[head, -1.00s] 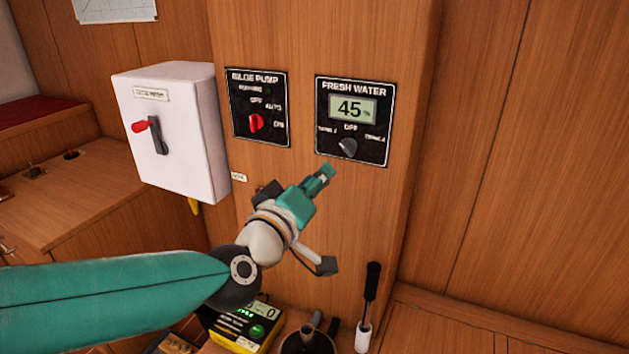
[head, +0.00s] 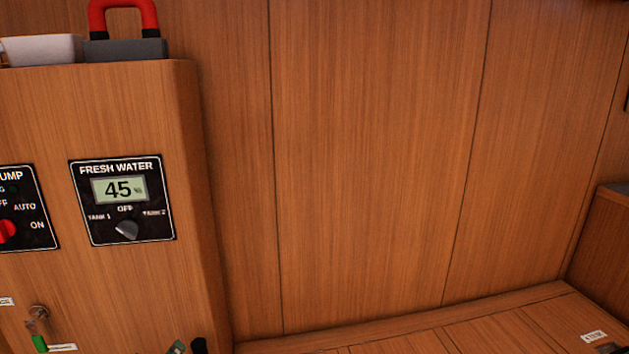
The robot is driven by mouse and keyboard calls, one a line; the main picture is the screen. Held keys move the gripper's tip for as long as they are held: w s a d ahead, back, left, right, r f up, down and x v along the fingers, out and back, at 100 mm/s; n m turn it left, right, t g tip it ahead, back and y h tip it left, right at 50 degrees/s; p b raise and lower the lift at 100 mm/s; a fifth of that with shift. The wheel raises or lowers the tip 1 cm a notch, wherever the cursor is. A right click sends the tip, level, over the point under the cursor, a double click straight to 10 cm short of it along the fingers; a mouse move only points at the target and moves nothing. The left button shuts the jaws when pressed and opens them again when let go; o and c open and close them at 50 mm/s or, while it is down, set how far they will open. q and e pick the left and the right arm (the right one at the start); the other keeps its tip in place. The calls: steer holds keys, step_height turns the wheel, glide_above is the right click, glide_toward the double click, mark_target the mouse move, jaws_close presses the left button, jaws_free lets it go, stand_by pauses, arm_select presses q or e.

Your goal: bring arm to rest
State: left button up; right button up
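Only a small grey-green piece, apparently a fingertip of my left gripper (head: 177,347), shows at the bottom edge of the head view. The rest of that arm is out of the picture, so its opening is hidden. It is below the fresh water panel (head: 122,200) and just left of a black handle (head: 198,346). My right gripper is not in view.
The panel reads 45. The bilge pump panel (head: 28,208) is cut off at the left. A key with a green tag (head: 39,343) hangs from a hook below. The wood wall (head: 370,150) at right is bare.

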arm_select(q)
steer(key=s+d+f+m+g+h, duration=0.1)
steer(key=s+d+f+g, duration=0.15)
steer(key=f, duration=0.55)
steer(key=s+d+f+m+g+h, duration=0.1)
steer(key=s+d+f+g, duration=0.15)
steer(key=f, duration=0.55)
steer(key=s+d+f+m+g+h, duration=0.1)
steer(key=s+d+f, duration=0.2)
steer(key=f, duration=0.5)
steer(key=s+d+f+m+g+h, duration=0.1)
steer(key=s+d+f+m+g, duration=0.15)
steer(key=s+d+f, duration=0.35)
steer(key=s+d+f+m+g+h, duration=0.2)
steer(key=s+f+g, duration=0.15)
steer(key=s, duration=0.45)
step_height(320, 180, up, 19)
steer(key=p, duration=1.8)
steer(key=shift+w+p, duration=0.15)
steer(key=shift+p, duration=0.25)
steer(key=shift+f, duration=0.15)
